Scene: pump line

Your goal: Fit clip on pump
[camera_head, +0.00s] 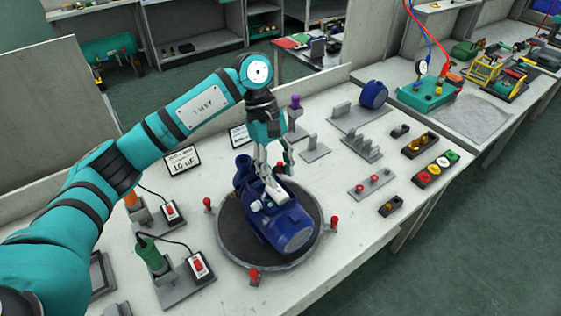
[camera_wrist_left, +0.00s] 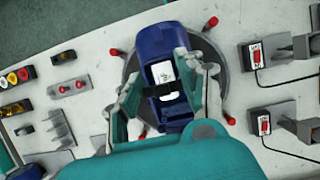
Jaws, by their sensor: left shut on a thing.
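The blue pump (camera_head: 290,228) lies on a dark round turntable (camera_head: 233,240), with a pale block (camera_head: 276,193) on its upper side. My left gripper (camera_head: 270,178) points down right over the pump. In the left wrist view, the gripper (camera_wrist_left: 162,88) has its fingers on either side of a small black clip (camera_wrist_left: 162,90). The clip lies across the view in front of the white block (camera_wrist_left: 163,72) on the pump (camera_wrist_left: 163,42). I cannot tell whether the clip touches the pump. The clip cannot be made out in the head view. My right gripper is not in view.
Red knobs (camera_head: 333,223) stand around the turntable rim. Corded tools (camera_head: 150,256) in grey stands are on the left. Grey holders (camera_head: 362,148), a blue round part (camera_head: 373,94) and trays of coloured parts (camera_head: 435,171) are on the right. The bench front right is clear.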

